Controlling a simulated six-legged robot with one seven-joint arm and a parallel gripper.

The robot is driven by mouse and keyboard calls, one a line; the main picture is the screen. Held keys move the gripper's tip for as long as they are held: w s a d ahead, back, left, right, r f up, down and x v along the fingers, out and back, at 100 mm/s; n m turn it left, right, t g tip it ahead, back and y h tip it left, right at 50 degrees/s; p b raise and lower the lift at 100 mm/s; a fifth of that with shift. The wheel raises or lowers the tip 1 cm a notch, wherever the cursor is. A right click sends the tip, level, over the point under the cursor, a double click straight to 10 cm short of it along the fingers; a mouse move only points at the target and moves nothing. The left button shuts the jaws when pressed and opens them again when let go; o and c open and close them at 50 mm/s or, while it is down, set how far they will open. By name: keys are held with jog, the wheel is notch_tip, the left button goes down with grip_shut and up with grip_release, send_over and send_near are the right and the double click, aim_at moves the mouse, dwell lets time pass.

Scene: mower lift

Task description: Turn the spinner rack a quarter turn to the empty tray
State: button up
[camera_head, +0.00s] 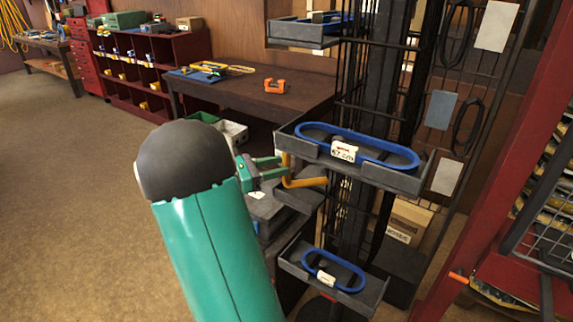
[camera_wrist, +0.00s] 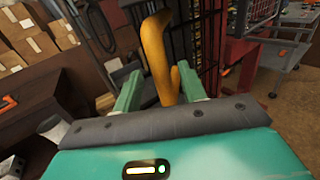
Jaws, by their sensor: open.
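The spinner rack is a dark post with black wire sides (camera_head: 352,110) and grey trays. A middle tray (camera_head: 405,181) holds a blue loop (camera_head: 375,152) with a white tag. A lower tray (camera_head: 296,267) and an upper tray (camera_head: 294,40) also hold blue loops. A yellow bent handle (camera_head: 303,183) juts from the rack towards my gripper (camera_head: 262,171). In the wrist view my gripper (camera_wrist: 160,88) is open, with the yellow handle (camera_wrist: 154,45) rising between its two green fingers; contact cannot be told. An empty tray is not clearly visible.
A dark workbench (camera_head: 250,95) with an orange tool (camera_head: 275,86) stands behind left. Red shelving (camera_head: 150,65) lies farther back. A red frame (camera_head: 500,160) stands close on the right. A cardboard box (camera_head: 408,220) sits behind the rack. The floor at left is clear.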

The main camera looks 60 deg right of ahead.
aim_at(287, 180)
jog(key=shift+x, duration=1.65)
grip_shut()
jog(key=shift+s+a, duration=0.1)
